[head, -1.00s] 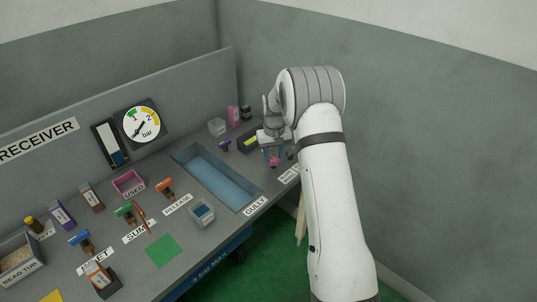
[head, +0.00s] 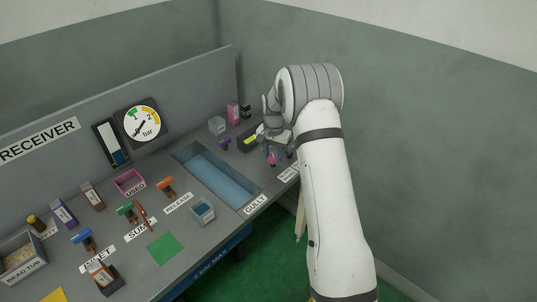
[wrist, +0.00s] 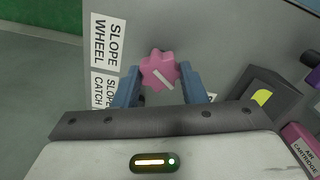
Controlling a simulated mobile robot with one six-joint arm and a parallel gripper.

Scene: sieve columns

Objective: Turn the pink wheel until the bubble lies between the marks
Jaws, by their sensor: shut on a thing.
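The pink wheel (wrist: 160,70) is a knobbed knob with a pale line across its top. In the wrist view it sits between the two blue fingers of my gripper (wrist: 160,86), which is shut on it. The wheel also shows in the head view (head: 272,159), below my gripper (head: 276,152). A dark level block (wrist: 272,95) with a yellow-green vial (wrist: 262,97) lies to the right in the wrist view. The vial also shows in the head view (head: 250,140). I cannot make out the bubble or the marks.
A "slope wheel" label (wrist: 108,42) and a "slope catch" label (wrist: 105,90) lie left of the wheel. A pink air cartridge (wrist: 300,140) stands at the lower right in the wrist view. The blue gully (head: 215,178) is left of my gripper in the head view.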

